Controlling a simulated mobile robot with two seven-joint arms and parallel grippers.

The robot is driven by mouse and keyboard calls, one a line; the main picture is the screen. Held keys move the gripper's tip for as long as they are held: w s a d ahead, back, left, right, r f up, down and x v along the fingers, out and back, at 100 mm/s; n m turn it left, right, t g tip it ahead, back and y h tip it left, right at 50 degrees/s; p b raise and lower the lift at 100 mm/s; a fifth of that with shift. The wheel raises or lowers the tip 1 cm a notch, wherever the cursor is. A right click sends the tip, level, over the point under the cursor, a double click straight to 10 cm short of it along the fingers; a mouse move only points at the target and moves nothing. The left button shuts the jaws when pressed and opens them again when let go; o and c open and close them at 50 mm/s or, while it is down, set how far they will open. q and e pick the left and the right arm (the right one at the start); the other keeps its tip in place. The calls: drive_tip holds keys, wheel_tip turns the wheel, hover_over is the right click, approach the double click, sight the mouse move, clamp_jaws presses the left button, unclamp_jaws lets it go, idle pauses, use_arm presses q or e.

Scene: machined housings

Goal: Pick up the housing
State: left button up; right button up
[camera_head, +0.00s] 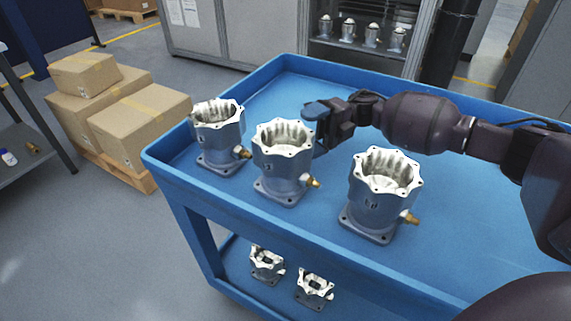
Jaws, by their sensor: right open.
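Three grey machined housings with open, scalloped tops and brass side fittings stand upright on the top of a blue cart (290,84). They are the left housing (220,143), the middle housing (281,172) and the right housing (374,205). My right gripper (316,122) reaches in from the right, just behind and right of the middle housing's rim. It is open and no housing is lifted. Whether it touches the middle housing, I cannot tell. My left gripper is not in view.
Two smaller housings (267,263) (315,287) sit on the cart's lower shelf. Cardboard boxes (140,122) on a pallet stand left of the cart. A cabinet (365,55) with several housings is behind. The cart's raised rim surrounds its top; its back left area is clear.

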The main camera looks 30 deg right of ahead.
drive_tip(key=c, duration=1.6)
drive_tip(key=shift+r, duration=0.15)
